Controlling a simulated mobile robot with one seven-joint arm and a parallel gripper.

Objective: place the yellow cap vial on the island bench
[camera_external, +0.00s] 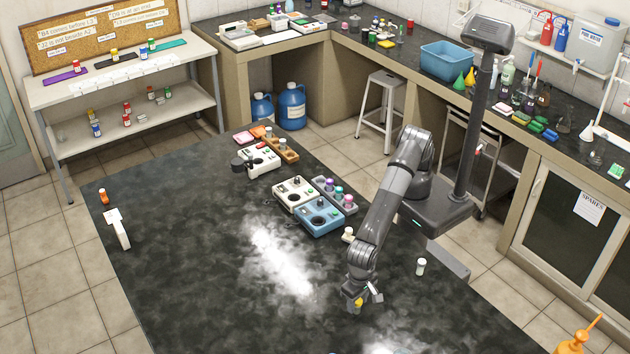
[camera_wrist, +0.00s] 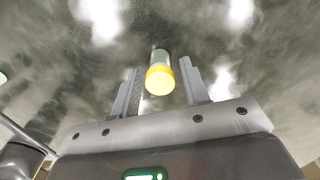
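The yellow cap vial (camera_wrist: 160,75) shows in the wrist view with its yellow cap toward the camera, between the two fingers of my gripper (camera_wrist: 160,85). The fingers are apart, with a narrow gap visible on each side of the vial, so the gripper looks open around it. In the external view my gripper (camera_external: 361,294) is low over the front right part of the dark island bench (camera_external: 190,270). The yellow cap (camera_external: 357,303) shows at the fingers; the vial's lower part is mostly hidden there, and I cannot tell whether it touches the bench.
A white-capped vial (camera_external: 421,267) stands right of my gripper, and another small vial (camera_external: 348,235) is beside my arm. A blue device (camera_external: 318,216) and a white device (camera_external: 295,194) stand farther back. An orange-brown bottle (camera_external: 104,196) is at the left edge. The bench's middle left is clear.

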